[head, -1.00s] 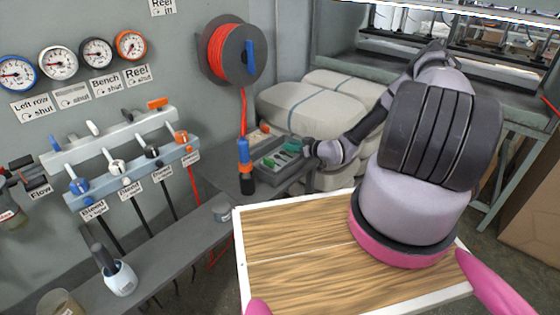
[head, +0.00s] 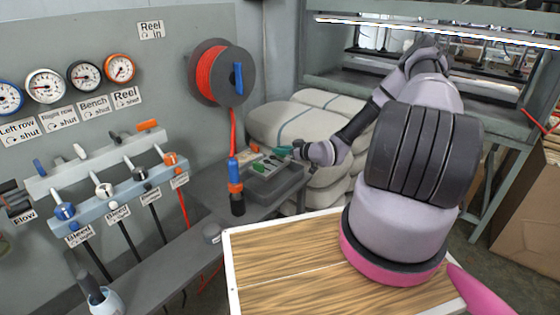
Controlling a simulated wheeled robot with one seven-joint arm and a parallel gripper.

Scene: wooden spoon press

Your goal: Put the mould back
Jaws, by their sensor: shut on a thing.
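My gripper (head: 297,151) is at the far end of my arm, just above the right side of a grey tray (head: 282,183) on the bench. It is small in the head view, and its fingers are hard to make out. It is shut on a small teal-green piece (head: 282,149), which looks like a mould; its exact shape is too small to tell. The piece sticks out to the left of the gripper, over the tray. A second green piece (head: 258,167) lies in the tray, with dark slots or pieces beside it.
A blue and orange nozzle (head: 235,172) stands left of the tray, below a red hose reel (head: 213,72). White sacks (head: 285,122) are piled behind. A wooden-topped board (head: 280,255) fills the front. Valve levers and gauges line the left wall.

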